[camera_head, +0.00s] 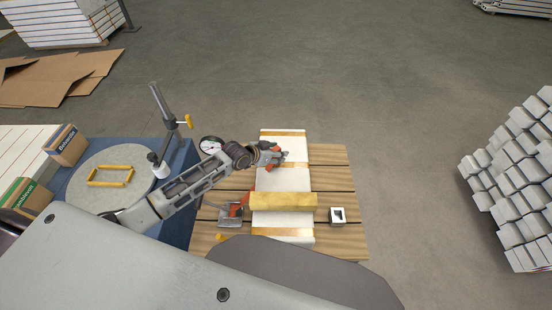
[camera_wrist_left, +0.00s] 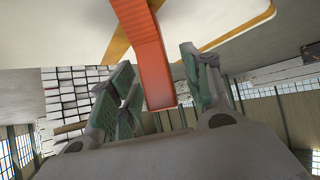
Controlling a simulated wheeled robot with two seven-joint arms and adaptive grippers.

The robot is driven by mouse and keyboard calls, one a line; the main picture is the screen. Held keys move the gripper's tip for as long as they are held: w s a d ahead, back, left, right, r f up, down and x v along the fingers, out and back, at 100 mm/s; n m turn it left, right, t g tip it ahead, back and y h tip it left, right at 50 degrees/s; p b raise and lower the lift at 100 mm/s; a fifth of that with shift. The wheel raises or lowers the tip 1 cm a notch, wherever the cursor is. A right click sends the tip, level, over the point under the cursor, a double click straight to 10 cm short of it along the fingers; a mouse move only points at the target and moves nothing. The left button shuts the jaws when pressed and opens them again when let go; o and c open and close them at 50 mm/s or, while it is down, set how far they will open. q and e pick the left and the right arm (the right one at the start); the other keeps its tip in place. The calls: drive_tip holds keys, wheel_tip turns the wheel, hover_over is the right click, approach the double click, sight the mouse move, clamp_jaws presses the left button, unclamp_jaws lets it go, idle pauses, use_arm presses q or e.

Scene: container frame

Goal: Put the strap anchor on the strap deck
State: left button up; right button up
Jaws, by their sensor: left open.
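Orange-red shows at the fingers in the head view too. A grey bracket with a red part (camera_head: 230,215) lies left of the stack. A white square block with a dark opening (camera_head: 337,215) stands right of it. I cannot tell which piece is the strap anchor. My right gripper is out of view.
A yellow bar (camera_head: 283,201) lies across the stack. Left are a blue table (camera_head: 180,220), a round grey plate (camera_head: 110,160) with a yellow frame, a post stand (camera_head: 163,115) and small boxes (camera_head: 66,145). Grey blocks (camera_head: 510,180) are piled at right.

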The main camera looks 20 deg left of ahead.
use_arm(q)
clamp_jaws()
idle(0.3)
drive_tip(key=shift+r+b, duration=0.3)
drive_tip(key=shift+r, duration=4.75)
